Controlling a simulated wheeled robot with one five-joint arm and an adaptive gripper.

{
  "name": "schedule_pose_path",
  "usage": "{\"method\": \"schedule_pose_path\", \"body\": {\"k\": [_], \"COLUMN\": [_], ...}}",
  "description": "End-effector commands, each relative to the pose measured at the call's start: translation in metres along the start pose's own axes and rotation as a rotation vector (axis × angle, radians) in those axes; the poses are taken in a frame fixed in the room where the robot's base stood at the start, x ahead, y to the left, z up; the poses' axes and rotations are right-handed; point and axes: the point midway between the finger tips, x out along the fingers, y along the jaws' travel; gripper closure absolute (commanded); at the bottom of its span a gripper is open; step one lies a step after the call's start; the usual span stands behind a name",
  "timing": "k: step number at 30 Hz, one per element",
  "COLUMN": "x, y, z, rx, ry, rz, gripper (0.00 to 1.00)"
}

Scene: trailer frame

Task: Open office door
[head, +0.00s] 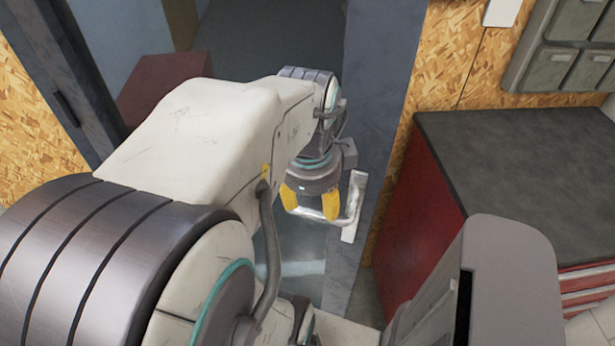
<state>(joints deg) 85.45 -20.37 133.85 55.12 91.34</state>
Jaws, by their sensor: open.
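The office door's blue-grey upright (385,110) stands right of the middle in the head view, beside a pane or opening. A silver lever handle (353,208) with an upright plate sits on it. My gripper (311,203) is open, its yellow fingertips pointing down. It is at the lever's left end, with the right fingertip overlapping the lever in the picture. I cannot tell whether they touch. My arm hides much of the doorway's left and lower part. I cannot tell whether the door is fully closed.
A red cabinet with a dark top (520,160) stands close on the right. Grey wall boxes (570,45) hang above it on chipboard wall. A dark upright with a slot (62,75) is at left. A dark red block (165,80) shows behind my arm.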

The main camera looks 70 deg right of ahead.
Motion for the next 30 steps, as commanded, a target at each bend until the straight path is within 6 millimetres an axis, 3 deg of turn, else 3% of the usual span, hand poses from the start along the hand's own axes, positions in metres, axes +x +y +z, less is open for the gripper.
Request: {"method": "schedule_pose_path", "body": {"k": [6,12,26,30], "x": [-0.033,-0.050,-0.056,-0.056], "y": [-0.001,0.000,0.000,0.000], "z": [0.000,0.000,0.000,0.003], "rx": [0.000,0.000,0.000,-0.014], "ry": [0.000,0.000,0.000,-0.003], "rz": [-0.004,0.000,0.001,0.001], "gripper": [0.46,0.46,0.44,0.57]}}
